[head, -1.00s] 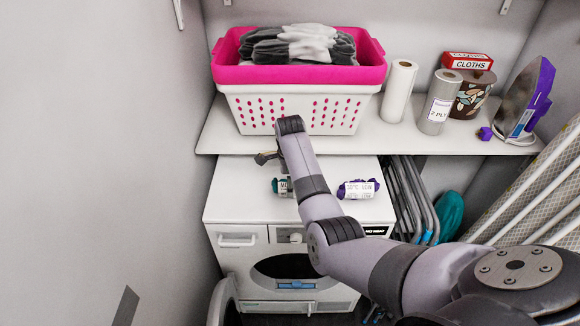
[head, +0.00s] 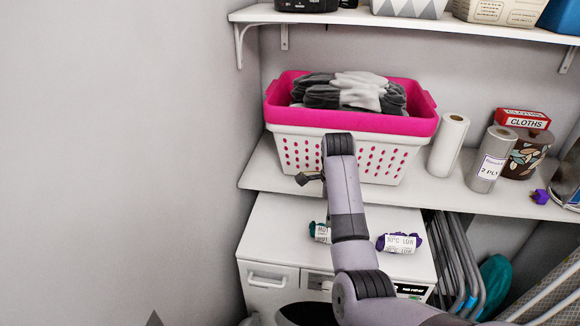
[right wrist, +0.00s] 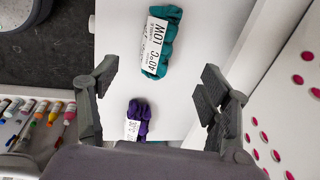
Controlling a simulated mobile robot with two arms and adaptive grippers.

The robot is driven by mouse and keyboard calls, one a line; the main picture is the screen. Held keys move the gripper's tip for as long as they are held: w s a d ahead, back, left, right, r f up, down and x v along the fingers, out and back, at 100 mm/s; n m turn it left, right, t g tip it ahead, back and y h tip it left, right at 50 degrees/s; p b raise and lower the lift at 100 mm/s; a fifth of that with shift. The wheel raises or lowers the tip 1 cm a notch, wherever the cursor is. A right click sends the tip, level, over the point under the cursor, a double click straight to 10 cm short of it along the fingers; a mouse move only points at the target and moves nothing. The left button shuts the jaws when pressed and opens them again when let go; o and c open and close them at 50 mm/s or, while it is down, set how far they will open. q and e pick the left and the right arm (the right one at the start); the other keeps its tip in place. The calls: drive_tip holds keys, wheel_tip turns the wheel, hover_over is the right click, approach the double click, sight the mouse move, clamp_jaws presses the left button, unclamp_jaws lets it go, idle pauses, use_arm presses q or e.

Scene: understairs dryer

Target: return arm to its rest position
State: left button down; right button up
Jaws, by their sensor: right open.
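My right arm comes in from the lower right of the head view, and its gripper (head: 308,179) is above the back of the white dryer top, in front of the basket. In the right wrist view the right gripper (right wrist: 160,88) is open, its two fingers wide apart with nothing between them. A teal bundle (right wrist: 172,62) with a "40°C LOW" label and a purple bundle (right wrist: 141,110) with a white label lie below it. In the head view the teal bundle (head: 312,230) is partly hidden by my arm; the purple bundle (head: 417,240) lies to its right. My left gripper is not in view.
A pink and white basket (head: 300,150) holding grey and white cloths stands on the shelf (head: 262,172) over the dryer (head: 268,245). Paper rolls (head: 448,145) and a red cloths box (head: 523,118) stand right of it. Folded grey frames (head: 455,260) lean beside the dryer.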

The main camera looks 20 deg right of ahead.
drive_tip(key=s+f+n, duration=0.2)
drive_tip(key=s+f, duration=0.1)
drive_tip(key=s+f+n+h, duration=0.1)
drive_tip(key=s+f+n, duration=0.1)
drive_tip(key=s+f, duration=0.1)
drive_tip(key=shift+d+n, duration=0.15)
drive_tip(key=shift+n, duration=0.15)
drive_tip(key=s+a+f+n+t+y, duration=0.1)
drive_tip(key=s+a+n, duration=0.5)
drive_tip(key=s, duration=0.4)
drive_tip(key=s+a+f+n, duration=0.1)
drive_tip(key=s+a+n, duration=0.3)
drive_tip(key=s+n, duration=0.5)
drive_tip(key=s+a+f+n+t+y, duration=0.1)
drive_tip(key=s+a+f+n, duration=0.1)
drive_tip(key=s+a+n, duration=0.6)
drive_tip(key=s+d+f+m+g+b, duration=0.1)
drive_tip(key=s+d+f, duration=0.1)
drive_tip(key=f, duration=1.2)
drive_tip(key=s+d+f+g+b, duration=0.1)
drive_tip(key=s+f, duration=0.1)
drive_tip(key=f, duration=1.2)
drive_tip(key=s+d+f+b, duration=0.1)
drive_tip(key=s+d+f, duration=0.2)
drive_tip(key=s+f, duration=1.3)
drive_tip(key=shift+s+d+f+g, duration=0.2)
drive_tip(key=shift+f+g, duration=0.2)
drive_tip(key=shift+f, duration=0.1)
